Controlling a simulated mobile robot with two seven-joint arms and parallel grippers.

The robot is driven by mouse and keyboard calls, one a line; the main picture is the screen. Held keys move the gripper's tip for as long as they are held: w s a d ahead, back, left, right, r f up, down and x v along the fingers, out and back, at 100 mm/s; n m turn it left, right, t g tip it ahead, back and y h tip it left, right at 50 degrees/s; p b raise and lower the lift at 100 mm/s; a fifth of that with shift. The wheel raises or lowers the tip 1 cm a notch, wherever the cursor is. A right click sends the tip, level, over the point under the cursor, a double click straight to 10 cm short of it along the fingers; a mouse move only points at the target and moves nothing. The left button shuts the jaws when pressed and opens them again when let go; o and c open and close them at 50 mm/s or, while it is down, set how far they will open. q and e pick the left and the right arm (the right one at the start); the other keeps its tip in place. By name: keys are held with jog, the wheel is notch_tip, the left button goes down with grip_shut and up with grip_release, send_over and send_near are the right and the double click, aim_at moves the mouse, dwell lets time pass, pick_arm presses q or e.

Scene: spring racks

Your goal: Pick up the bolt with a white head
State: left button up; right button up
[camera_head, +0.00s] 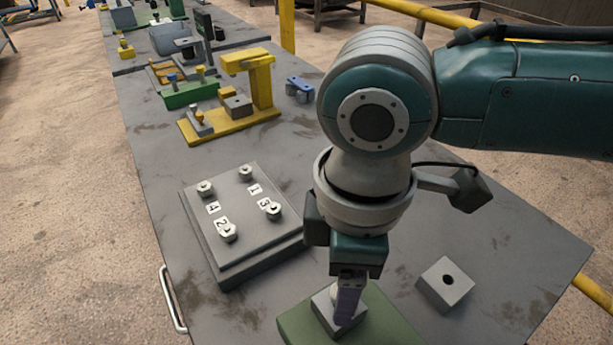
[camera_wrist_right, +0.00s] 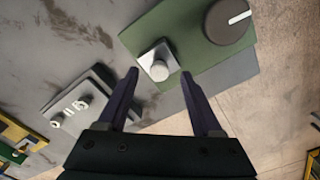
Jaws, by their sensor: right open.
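The bolt with a white head (camera_wrist_right: 160,70) stands in a small grey square block (camera_wrist_right: 152,55) on a green plate (camera_wrist_right: 200,83) in the right wrist view. In the head view, my right gripper (camera_head: 346,315) points down over the grey block (camera_head: 322,309) on the green plate (camera_head: 295,326), and its finger hides most of the bolt. My right gripper (camera_wrist_right: 159,76) is open in the wrist view, with one fingertip on each side of the bolt head. Whether the fingers touch the head cannot be told. My left gripper is not in view.
A grey raised plate (camera_head: 237,262) with several numbered bolts stands to the left. A grey block with a hole (camera_head: 445,284) lies to the right. A yellow press (camera_head: 262,90) stands farther back. A dark round knob (camera_wrist_right: 229,20) is on the green plate.

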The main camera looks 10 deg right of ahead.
jog(key=shift+f, duration=0.85)
grip_shut()
